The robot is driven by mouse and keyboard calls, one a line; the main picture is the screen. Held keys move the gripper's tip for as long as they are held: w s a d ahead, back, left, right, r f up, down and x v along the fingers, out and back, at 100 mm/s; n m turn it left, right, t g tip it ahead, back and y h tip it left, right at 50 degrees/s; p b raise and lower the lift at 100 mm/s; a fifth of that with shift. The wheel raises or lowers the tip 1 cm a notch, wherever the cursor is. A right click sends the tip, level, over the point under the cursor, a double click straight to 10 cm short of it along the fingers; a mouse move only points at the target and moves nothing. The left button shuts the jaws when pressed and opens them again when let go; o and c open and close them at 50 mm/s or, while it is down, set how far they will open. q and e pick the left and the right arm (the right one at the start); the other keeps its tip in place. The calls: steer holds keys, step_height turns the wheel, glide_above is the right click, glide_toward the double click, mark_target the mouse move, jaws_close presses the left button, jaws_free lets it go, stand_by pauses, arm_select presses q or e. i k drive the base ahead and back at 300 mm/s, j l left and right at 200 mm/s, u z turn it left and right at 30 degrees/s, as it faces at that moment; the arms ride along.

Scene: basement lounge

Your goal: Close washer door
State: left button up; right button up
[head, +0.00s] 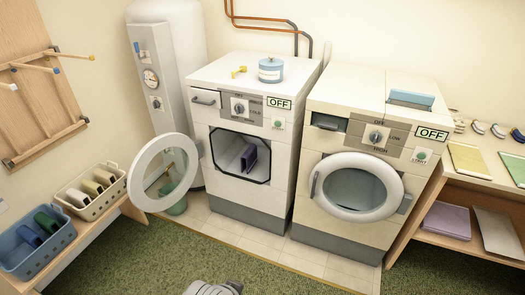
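The left white machine (245,190) has its round door (138,178) swung wide open to the left, away from the front. The door is a white ring with a clear pane. The machine's dark-rimmed opening (228,150) is uncovered, and a purple-blue cloth (250,158) shows inside it. The right white machine (345,225) has its round door (357,213) lying against its front. Which machine is the washer I cannot tell from labels; only the left one's door stands open.
A blue tub (271,70) and a small yellow object (239,72) stand on the left machine. Baskets (45,240) (90,207) sit on a low bench at left, near the open door. A shelf (462,188) flanks the right machine.

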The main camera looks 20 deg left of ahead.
mark_target(192, 150)
steer(key=i+j, duration=0.1)
steer(key=j, duration=0.9)
steer(key=i+j, duration=0.15)
steer(key=j, duration=0.4)
steer(key=i+j+u, duration=0.1)
steer(key=j, duration=0.4)
steer(key=i+j, duration=0.1)
steer(key=j, duration=0.4)
steer(key=i+j, duration=0.1)
steer(key=j, duration=0.4)
steer(key=i+j, duration=0.1)
steer(key=j, duration=0.4)
